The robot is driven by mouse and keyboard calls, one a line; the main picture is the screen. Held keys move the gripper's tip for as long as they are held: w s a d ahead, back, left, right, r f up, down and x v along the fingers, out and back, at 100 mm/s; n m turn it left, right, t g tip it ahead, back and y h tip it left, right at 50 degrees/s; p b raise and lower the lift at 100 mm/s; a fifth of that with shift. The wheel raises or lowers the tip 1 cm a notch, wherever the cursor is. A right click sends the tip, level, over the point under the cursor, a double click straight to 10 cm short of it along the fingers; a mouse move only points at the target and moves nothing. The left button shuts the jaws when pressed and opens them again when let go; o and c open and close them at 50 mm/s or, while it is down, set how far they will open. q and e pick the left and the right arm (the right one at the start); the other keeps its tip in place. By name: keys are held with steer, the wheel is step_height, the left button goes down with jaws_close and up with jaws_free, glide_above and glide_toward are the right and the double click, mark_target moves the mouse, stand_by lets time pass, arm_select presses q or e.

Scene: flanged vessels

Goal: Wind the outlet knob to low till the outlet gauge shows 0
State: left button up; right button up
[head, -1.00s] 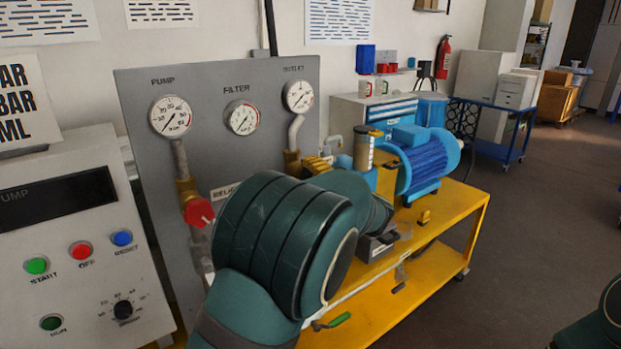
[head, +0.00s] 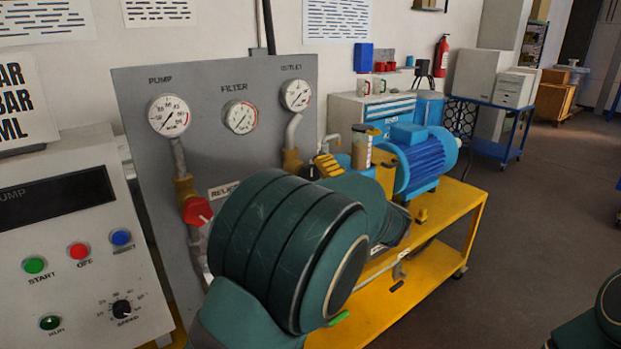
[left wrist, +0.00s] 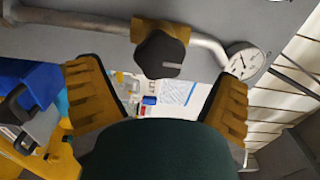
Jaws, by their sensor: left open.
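The outlet gauge (head: 296,95) is at the upper right of the grey panel in the head view. Its dial is too small to read surely. It also shows tilted in the left wrist view (left wrist: 244,63). The black outlet knob (left wrist: 159,56) sits on a brass valve body on the pipe in the left wrist view. My left gripper (left wrist: 160,76) is open, with one yellow finger on each side of the knob's line; contact does not show.
A red relief knob (head: 197,210) is left of my arm. The pump gauge (head: 169,115) and filter gauge (head: 240,117) share the panel (head: 210,85). A blue motor (head: 425,160) stands on the yellow bench (head: 455,215) to the right. A control box (head: 60,220) is at left.

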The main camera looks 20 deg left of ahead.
arm_select(q)
steer(key=v, duration=0.7)
steer(key=shift+s+d, duration=0.25)
steer(key=shift+d, duration=0.05)
steer(key=s+a+f+g+h, duration=0.2)
steer(key=s+f+g+h, duration=0.15)
steer(key=f, duration=0.75)
steer(key=s+a+f+g+h, duration=0.1)
steer(key=s+f+g+h, duration=0.2)
steer(key=f, duration=0.8)
steer(key=s+a+f+g+h, duration=0.25)
steer(key=s+f, duration=0.25)
steer(key=f, duration=0.5)
steer(key=s+d+f+n+h, duration=0.2)
steer(key=s+f+n+h, duration=0.2)
steer(key=s, duration=0.3)
steer(key=s+d+f+n+h, duration=0.3)
steer(key=s+f+n+h, duration=0.2)
steer(key=s+f, duration=0.2)
steer(key=shift+s+f, duration=0.3)
steer(key=shift+s, duration=0.05)
steer(key=shift+d, duration=0.15)
